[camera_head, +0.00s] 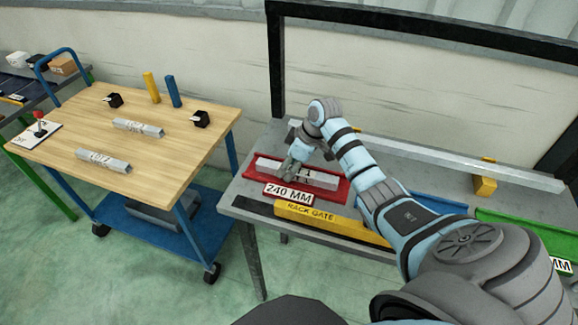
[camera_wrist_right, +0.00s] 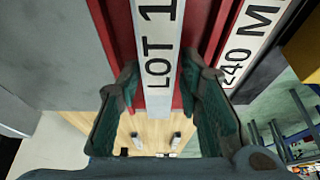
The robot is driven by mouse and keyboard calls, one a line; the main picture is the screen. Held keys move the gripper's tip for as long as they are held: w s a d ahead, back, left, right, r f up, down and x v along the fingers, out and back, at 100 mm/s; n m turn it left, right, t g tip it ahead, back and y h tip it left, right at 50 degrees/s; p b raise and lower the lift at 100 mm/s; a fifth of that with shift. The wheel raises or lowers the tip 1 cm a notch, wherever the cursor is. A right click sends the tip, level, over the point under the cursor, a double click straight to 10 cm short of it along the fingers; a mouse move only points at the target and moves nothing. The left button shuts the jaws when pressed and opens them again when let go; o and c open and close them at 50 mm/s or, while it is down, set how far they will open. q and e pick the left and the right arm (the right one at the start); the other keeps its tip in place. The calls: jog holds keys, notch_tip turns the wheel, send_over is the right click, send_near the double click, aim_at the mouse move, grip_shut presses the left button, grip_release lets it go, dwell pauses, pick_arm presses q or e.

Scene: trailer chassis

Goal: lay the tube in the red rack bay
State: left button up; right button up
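The tube (camera_head: 296,176), a pale square bar marked LOT 1, lies lengthwise within the red rack bay (camera_head: 334,191) in the head view. My right gripper (camera_head: 296,170) is over its middle, pointing down. Whether the tube rests fully on the bay floor is hard to tell. My left gripper is not in view.
A yellow rack gate (camera_head: 318,219) lies in front of the red bay, beside a 240 MM label (camera_head: 288,193). Blue (camera_head: 437,204) and green (camera_head: 520,228) bays lie to the right. A wooden-topped cart (camera_head: 170,165) at left holds two more bars (camera_head: 138,128) (camera_head: 103,160).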

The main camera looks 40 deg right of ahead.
aim_at(305, 173)
jog(key=p+v, duration=0.1)
jog(key=v, duration=1.1)
jog(key=shift+s, duration=0.1)
